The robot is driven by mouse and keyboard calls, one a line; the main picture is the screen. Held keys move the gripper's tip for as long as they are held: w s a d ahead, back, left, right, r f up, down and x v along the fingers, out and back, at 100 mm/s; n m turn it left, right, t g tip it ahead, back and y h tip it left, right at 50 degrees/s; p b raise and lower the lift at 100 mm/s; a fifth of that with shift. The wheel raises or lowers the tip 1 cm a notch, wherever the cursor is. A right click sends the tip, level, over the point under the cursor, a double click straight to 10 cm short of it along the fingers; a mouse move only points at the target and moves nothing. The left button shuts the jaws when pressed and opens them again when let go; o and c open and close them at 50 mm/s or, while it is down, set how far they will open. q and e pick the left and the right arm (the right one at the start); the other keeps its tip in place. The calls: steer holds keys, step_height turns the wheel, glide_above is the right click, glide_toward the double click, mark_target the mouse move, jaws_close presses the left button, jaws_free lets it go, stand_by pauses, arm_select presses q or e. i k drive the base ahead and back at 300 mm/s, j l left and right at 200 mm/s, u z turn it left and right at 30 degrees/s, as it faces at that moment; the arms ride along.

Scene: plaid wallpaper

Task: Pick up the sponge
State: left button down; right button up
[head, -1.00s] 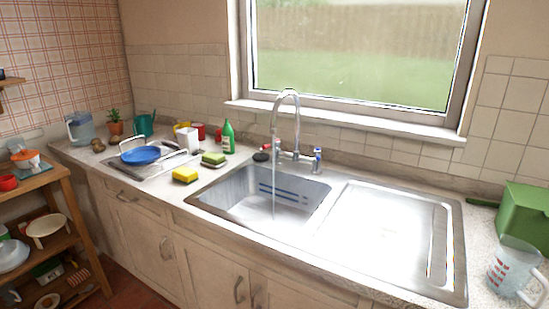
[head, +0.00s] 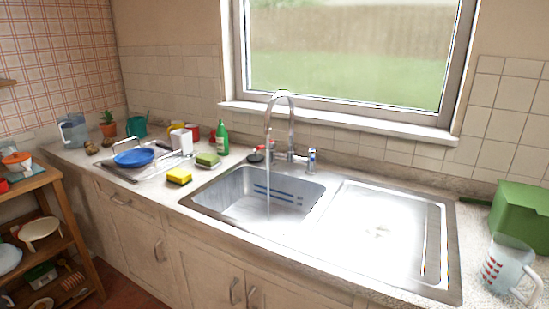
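A yellow sponge with a dark side (head: 179,176) lies on the worktop, just left of the sink's near-left edge. A second, green-topped sponge (head: 208,160) with a paler lower part lies a little behind it and to the right. Neither of my grippers shows in the head view.
A metal sink (head: 225,195) has water running from its tap (head: 284,100). A dish rack with a blue bowl (head: 134,158), a white container (head: 181,140) and a green bottle (head: 222,138) stand near the sponges. A green box (head: 520,212) and a measuring jug (head: 506,270) stand at right.

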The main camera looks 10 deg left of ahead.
mark_target(177, 176)
steer(key=i+j, duration=0.3)
steer(key=i, duration=0.15)
steer(key=i+j+u, duration=0.1)
steer(key=i+j, duration=0.2)
steer(key=i, duration=0.1)
